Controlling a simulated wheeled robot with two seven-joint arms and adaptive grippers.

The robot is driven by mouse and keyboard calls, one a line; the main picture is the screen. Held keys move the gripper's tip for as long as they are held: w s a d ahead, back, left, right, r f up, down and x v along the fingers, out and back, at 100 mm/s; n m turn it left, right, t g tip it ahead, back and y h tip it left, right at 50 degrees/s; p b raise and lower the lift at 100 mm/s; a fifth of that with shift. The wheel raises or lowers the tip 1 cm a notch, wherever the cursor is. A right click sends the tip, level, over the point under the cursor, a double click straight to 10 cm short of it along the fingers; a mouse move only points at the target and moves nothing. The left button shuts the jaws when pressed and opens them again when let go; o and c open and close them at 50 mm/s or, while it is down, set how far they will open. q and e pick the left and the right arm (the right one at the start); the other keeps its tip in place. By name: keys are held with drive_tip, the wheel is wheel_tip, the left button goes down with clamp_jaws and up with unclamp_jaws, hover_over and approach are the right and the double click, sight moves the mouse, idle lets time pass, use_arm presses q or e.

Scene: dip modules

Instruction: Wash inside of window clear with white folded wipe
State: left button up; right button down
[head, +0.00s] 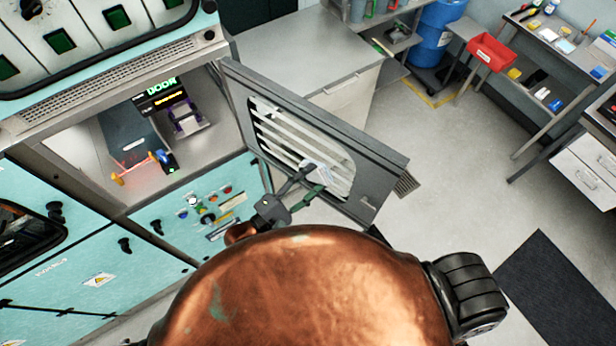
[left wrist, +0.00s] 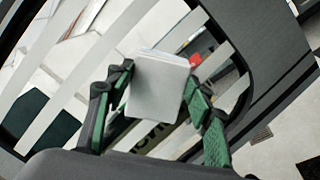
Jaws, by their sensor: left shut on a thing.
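The grey door (head: 374,150) of the machine stands open, and its window (head: 282,135) shows pale white bands with clearer strips between them. In the left wrist view, the banded window (left wrist: 75,60) fills much of the picture behind the wipe. My left gripper (head: 306,183) is at the lower right part of the window, on its inner side. It is shut on the white folded wipe (left wrist: 158,88), which lies between its green-padded fingers. I cannot tell whether the wipe touches the pane. My right gripper is not in view.
The open chamber (head: 190,145) left of the door holds small devices. A grey cabinet (head: 310,60) stands behind the door. A workbench with a red bin (head: 492,52) is at the far right, beside a blue drum (head: 435,35). The floor (head: 455,165) right of the door is clear.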

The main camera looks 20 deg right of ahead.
sight(326, 184)
use_arm(q)
drive_tip(key=shift+s+d, duration=0.55)
drive_tip(key=shift+s, duration=0.2)
drive_tip(key=shift+s+d, duration=0.55)
drive_tip(key=shift+s, duration=0.2)
drive_tip(key=shift+w+a, duration=0.1)
drive_tip(key=shift+w, duration=0.05)
drive_tip(key=shift+w+a, duration=0.5)
drive_tip(key=shift+w, duration=0.2)
drive_tip(key=shift+w+a, duration=0.5)
drive_tip(key=shift+w, duration=0.2)
drive_tip(key=shift+w+a+b, duration=0.35)
drive_tip(key=shift+w+a, duration=0.75)
drive_tip(key=shift+w, duration=0.3)
drive_tip(key=shift+w+a+b, duration=0.35)
drive_tip(key=shift+w+a, duration=0.7)
drive_tip(key=shift+w, duration=0.3)
drive_tip(key=shift+w+a+b, duration=0.7)
drive_tip(key=shift+w+a, duration=0.4)
drive_tip(key=shift+w, duration=0.3)
